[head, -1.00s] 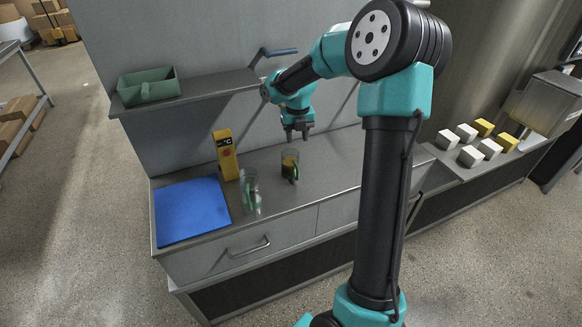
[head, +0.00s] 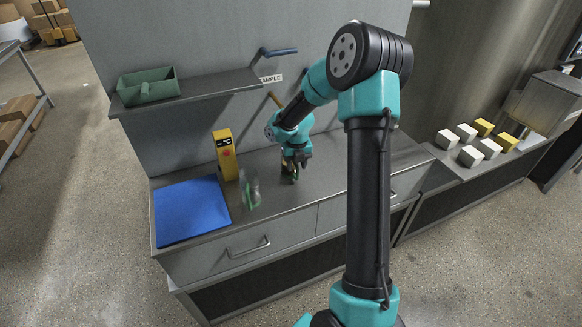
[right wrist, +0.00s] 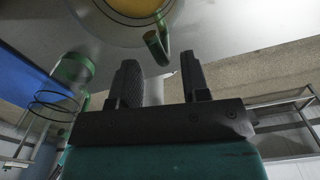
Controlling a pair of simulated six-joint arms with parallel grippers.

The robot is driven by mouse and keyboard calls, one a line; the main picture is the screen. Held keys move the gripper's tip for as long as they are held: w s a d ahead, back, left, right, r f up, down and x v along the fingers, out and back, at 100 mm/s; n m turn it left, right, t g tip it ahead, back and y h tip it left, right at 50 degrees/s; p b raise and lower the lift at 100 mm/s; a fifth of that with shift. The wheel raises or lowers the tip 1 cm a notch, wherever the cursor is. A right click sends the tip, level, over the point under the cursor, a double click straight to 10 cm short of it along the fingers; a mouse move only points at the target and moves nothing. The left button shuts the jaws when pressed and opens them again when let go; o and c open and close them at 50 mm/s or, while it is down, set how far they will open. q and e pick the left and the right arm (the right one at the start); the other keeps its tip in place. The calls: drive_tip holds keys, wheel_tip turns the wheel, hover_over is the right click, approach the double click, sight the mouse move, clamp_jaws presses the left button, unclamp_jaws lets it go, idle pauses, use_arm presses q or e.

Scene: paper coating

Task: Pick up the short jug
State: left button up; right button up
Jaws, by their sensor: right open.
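Two clear jugs with green handles stand on the grey counter. The shorter-looking one, with yellow-brown contents, is mostly hidden behind my right gripper (head: 297,160) in the head view; its green handle (head: 295,176) shows just below. In the right wrist view, this short jug (right wrist: 135,8) is at the top edge, its green handle (right wrist: 157,46) just beyond my right gripper's fingertips (right wrist: 158,70). The fingers are apart with nothing between them. The taller-looking jug (head: 250,190) stands to the left and also shows in the right wrist view (right wrist: 73,70). My left gripper is not in view.
A blue mat (head: 190,210) and a yellow device (head: 226,155) lie left of the jugs. A shelf (head: 205,90) with a green bin (head: 148,86) hangs above. Several white and yellow blocks (head: 470,156) sit at the right. The counter right of the jugs is clear.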

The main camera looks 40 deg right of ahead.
sight(297, 178)
drive_tip(key=shift+s+d+f, duration=0.15)
drive_tip(key=shift+f, duration=2.4)
drive_tip(key=shift+c, duration=0.2)
clamp_jaws()
